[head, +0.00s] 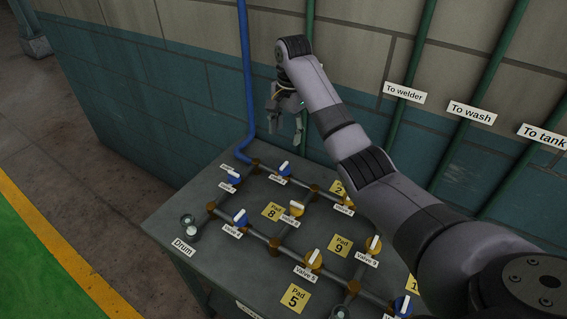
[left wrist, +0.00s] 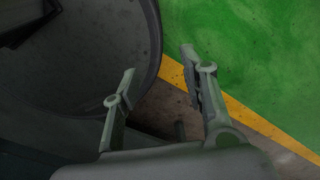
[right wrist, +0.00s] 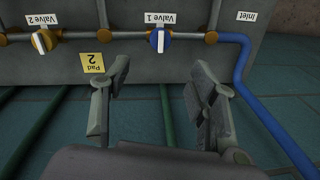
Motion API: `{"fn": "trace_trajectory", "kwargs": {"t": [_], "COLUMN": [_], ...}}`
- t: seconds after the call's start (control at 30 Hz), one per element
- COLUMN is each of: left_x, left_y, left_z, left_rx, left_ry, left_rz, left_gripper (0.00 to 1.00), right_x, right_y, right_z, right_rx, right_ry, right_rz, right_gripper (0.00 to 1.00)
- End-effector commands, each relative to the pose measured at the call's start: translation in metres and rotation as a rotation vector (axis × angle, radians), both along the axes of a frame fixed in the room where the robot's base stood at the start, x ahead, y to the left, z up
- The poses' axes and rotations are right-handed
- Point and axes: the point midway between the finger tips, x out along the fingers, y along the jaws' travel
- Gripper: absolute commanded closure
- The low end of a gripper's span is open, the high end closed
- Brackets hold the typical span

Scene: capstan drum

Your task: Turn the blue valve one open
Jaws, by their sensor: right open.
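The blue valve one (head: 284,169) is on the back pipe run of the grey bench, near the blue inlet pipe. In the right wrist view, valve one (right wrist: 158,41) has a white handle that stands across its pipe. My right gripper (head: 286,128) is open and empty behind and above the valve. In the right wrist view, my right gripper (right wrist: 158,72) has its fingers apart, with the valve beyond the gap, not touched. My left gripper (left wrist: 159,63) is open and empty in the left wrist view, away from the bench.
Yellow valve two (right wrist: 42,41) and the yellow Pad 2 card (right wrist: 93,62) are beside valve one. The blue inlet pipe (head: 245,70) rises along the wall. Several other valves and pipes cover the bench (head: 165,222). Green pipes (head: 405,70) run up the wall.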

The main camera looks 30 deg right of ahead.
Motion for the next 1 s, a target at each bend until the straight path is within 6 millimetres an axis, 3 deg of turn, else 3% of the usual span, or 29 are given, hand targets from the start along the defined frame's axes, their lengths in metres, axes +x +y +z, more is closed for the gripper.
{"fn": "trace_trajectory", "kwargs": {"t": [0.13, 0.4, 0.6, 0.8, 1.0], "left_x": [-0.008, 0.033, 0.035, 0.017, 0.012], "left_y": [0.000, -0.010, -0.013, -0.012, -0.009], "left_z": [0.010, 0.021, 0.023, 0.021, 0.021], "left_rx": [0.000, -0.015, -0.018, -0.016, -0.012], "left_ry": [0.008, -0.053, -0.054, -0.028, -0.021], "left_rz": [0.000, 0.003, 0.003, 0.004, 0.003], "left_gripper": [0.60, 0.60, 0.60, 0.60, 0.60], "right_x": [0.001, 0.005, 0.009, 0.010, 0.010], "right_y": [0.001, 0.002, 0.003, 0.003, 0.003], "right_z": [-0.033, -0.092, -0.125, -0.139, -0.141], "right_rx": [0.000, 0.000, 0.000, -0.001, 0.000], "right_ry": [0.007, 0.007, 0.004, 0.003, 0.001], "right_rz": [0.000, 0.000, 0.000, 0.001, 0.001], "right_gripper": [0.46, 0.46, 0.46, 0.46, 0.46]}}
